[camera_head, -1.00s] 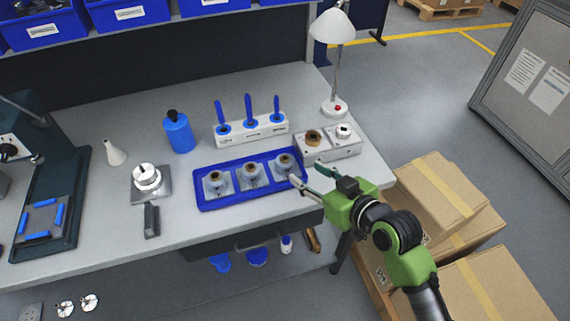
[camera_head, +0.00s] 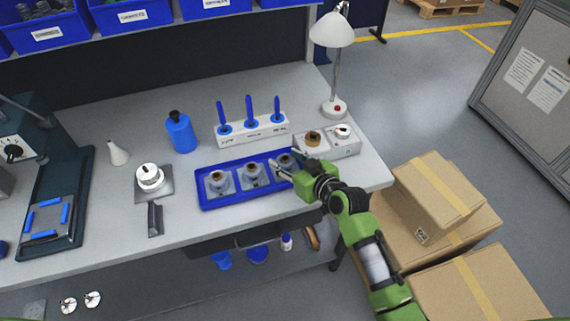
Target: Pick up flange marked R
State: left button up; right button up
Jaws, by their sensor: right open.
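Contact is not clear. My left gripper is out of view.
A white rack (camera_head: 252,133) with blue-handled tools stands behind the tray. A grey block (camera_head: 340,149) with two round fittings sits close right of my gripper, near the lamp (camera_head: 334,60). A blue bottle (camera_head: 180,133) and a round-topped device (camera_head: 150,178) stand left.

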jog(key=shift+w+a+f, duration=0.2)
jog(key=shift+w+a, duration=0.1)
jog(key=shift+w, duration=0.15)
grip_shut()
jog(key=shift+r, duration=0.1)
jog(key=shift+r, duration=0.1)
